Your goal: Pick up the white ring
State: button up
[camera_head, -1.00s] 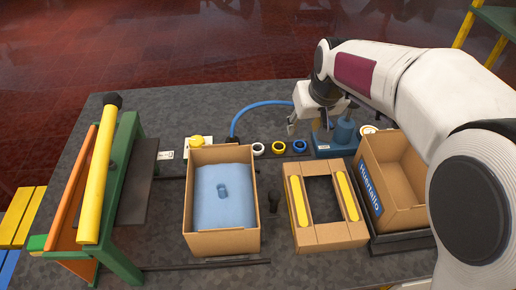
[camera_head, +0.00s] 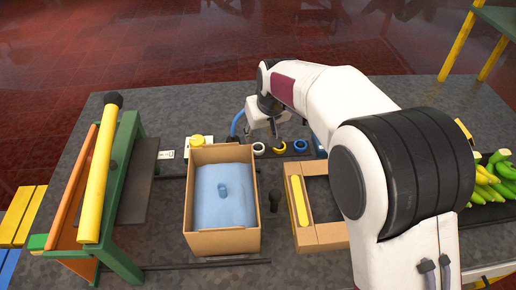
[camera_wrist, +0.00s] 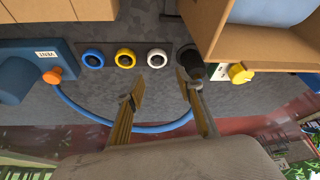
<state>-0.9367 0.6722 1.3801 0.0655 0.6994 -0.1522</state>
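The white ring (camera_head: 259,148) is the left one of a row of three rings on a dark strip on the table. In the wrist view the white ring (camera_wrist: 157,58) is at the right end of the row, with its dark center showing. My gripper (camera_wrist: 162,90) is open and empty, its two fingers spread apart. In the head view my gripper (camera_head: 274,134) is above and just behind the row, near the yellow ring.
The yellow ring (camera_wrist: 125,58) and blue ring (camera_wrist: 93,58) stand beside it. A dark cylinder (camera_wrist: 188,58) is close by on the other side. A blue hose (camera_wrist: 100,119) curves past. A cardboard box (camera_head: 228,242) with blue contents stands in front.

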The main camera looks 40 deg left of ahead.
aim_at(258, 146)
jog(key=shift+x, duration=1.3)
jog(key=shift+d+x, duration=0.2)
jog(key=shift+x, duration=1.1)
jog(key=shift+d+x, duration=0.2)
jog(key=shift+x, duration=1.05)
jog(key=shift+f, duration=0.15)
jog(key=c, duration=0.5)
